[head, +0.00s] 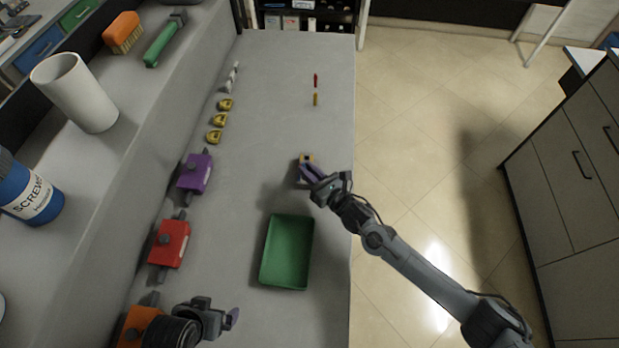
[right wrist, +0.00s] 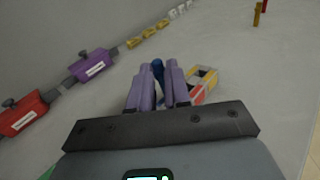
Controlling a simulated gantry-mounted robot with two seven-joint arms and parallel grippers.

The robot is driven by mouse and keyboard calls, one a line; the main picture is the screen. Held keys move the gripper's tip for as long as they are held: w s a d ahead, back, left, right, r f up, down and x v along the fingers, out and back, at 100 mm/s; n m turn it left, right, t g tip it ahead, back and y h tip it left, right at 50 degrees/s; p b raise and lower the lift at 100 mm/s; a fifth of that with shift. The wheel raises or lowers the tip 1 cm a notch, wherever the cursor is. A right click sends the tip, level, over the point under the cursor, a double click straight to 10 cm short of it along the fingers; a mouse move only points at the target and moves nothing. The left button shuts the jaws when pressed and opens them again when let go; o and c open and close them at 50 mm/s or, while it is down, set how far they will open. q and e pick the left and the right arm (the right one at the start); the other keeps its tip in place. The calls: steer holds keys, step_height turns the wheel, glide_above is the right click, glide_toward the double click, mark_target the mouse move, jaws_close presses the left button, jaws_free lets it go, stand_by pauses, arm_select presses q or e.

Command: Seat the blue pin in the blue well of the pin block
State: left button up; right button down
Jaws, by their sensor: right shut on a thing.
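My right gripper (head: 310,172) is shut on the blue pin, its purple fingers on either side of it in the right wrist view (right wrist: 158,90). The blue pin (right wrist: 158,70) stands up between the fingertips; its lower part is hidden. The pin block (right wrist: 203,84), with yellow and red parts, lies on the bench just right of the fingers; in the head view its yellow edge (head: 307,157) shows at the fingertips. I cannot make out the blue well. My left gripper (head: 232,318) is at the bottom left of the head view, its opening unclear.
A red pin (head: 316,80) and a yellow pin (head: 315,100) are farther up the bench. A green tray (head: 288,250) lies nearer. Purple (head: 195,174) and red (head: 170,243) vise-like blocks and yellow items (head: 219,120) line the left side. The bench's right edge is close.

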steer(key=shift+f, duration=1.8)
steer(key=shift+f, duration=0.1)
steer(key=c, duration=1.1)
jaws_free()
